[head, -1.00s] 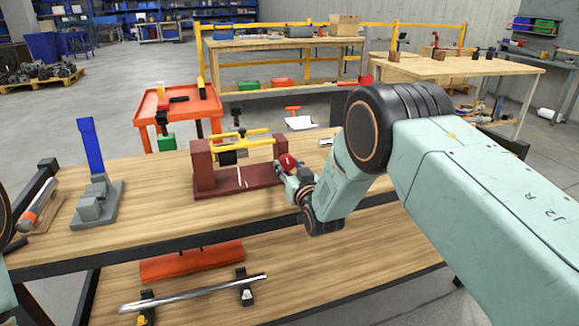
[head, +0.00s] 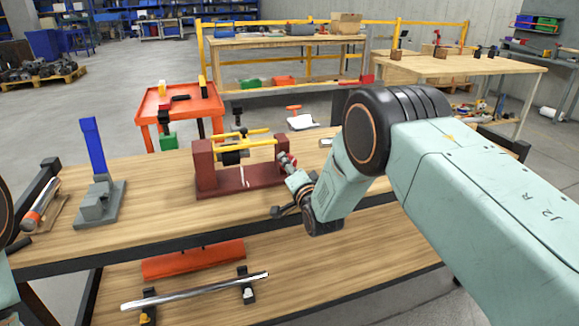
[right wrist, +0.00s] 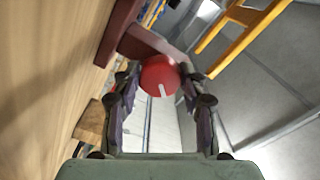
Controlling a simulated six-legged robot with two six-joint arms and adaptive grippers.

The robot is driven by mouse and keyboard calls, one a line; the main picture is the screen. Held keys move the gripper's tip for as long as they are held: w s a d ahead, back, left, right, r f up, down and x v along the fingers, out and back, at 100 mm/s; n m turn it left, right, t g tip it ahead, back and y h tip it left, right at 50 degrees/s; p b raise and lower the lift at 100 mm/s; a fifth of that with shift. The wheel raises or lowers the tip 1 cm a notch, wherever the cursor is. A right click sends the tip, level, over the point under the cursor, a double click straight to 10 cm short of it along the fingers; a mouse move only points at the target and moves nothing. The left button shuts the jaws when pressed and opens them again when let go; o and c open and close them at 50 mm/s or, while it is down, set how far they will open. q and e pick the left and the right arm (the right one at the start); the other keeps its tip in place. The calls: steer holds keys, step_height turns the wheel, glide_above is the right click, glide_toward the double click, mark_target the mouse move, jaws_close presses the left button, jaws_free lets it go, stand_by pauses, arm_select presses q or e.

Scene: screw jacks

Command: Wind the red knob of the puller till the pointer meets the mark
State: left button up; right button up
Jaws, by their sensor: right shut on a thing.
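The puller has a dark red frame (head: 206,168) on the bench, with yellow bars (head: 246,143) and a black cylinder between its ends. Its red knob (right wrist: 158,75) has a white line on its face and shows between my fingers in the right wrist view. In the head view the knob is mostly hidden at the frame's right end. My right gripper (right wrist: 160,88) is shut on the knob, one finger on each side. A thin white line (head: 247,177) shows on the frame's base. I cannot make out the pointer clearly. My left gripper is out of view.
A grey stand with a blue upright (head: 92,146) is at the left of the bench, beside a tool with an orange part (head: 39,201). A red cart (head: 179,103) stands behind. A lower shelf holds a metal rod (head: 195,292). The bench front is mostly clear.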

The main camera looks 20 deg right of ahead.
steer(key=m, duration=0.7)
steer(key=shift+w+r, duration=0.1)
steer(key=shift+r, duration=0.2)
stand_by(0.4)
steer(key=o, duration=1.1)
steer(key=shift+f, duration=0.1)
steer(key=shift+o, duration=0.2)
steer(key=shift+s+f, duration=0.1)
steer(key=shift+s, duration=0.3)
steer(key=s, duration=1.1)
steer(key=shift+s+d, duration=0.15)
steer(key=shift+d, duration=0.05)
